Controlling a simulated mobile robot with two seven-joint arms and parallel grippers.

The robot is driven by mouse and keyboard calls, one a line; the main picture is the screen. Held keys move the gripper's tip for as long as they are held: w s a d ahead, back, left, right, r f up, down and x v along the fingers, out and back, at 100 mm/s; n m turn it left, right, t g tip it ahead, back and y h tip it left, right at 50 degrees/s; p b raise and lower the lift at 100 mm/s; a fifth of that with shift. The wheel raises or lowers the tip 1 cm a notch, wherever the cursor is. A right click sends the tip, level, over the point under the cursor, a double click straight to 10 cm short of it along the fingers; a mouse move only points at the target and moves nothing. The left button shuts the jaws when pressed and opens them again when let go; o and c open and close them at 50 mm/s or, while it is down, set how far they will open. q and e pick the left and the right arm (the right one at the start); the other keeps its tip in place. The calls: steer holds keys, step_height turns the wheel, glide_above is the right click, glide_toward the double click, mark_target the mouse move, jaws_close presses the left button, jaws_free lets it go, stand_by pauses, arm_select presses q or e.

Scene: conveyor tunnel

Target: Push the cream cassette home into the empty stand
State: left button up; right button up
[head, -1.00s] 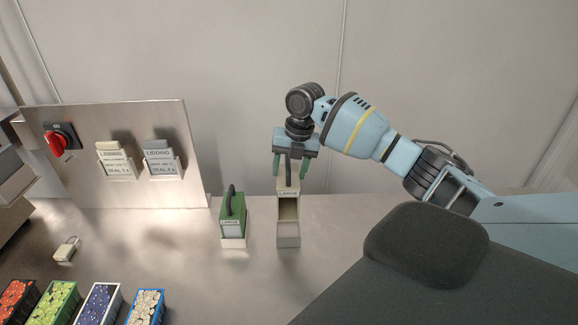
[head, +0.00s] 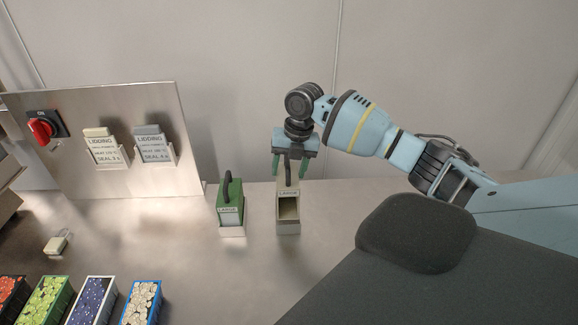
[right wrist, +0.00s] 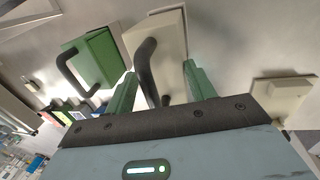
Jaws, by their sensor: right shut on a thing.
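My left gripper is not in view.
A green cassette (head: 230,203) in its own stand is just left of the cream one. A metal panel (head: 60,130) with a red switch (head: 41,131) and two label holders stands further left.

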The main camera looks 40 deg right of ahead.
mark_target(294, 174)
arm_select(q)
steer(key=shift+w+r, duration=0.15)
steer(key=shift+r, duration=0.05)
arm_select(e)
steer(key=shift+f, duration=0.1)
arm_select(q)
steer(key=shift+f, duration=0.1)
arm_select(e)
steer(key=shift+f, duration=0.15)
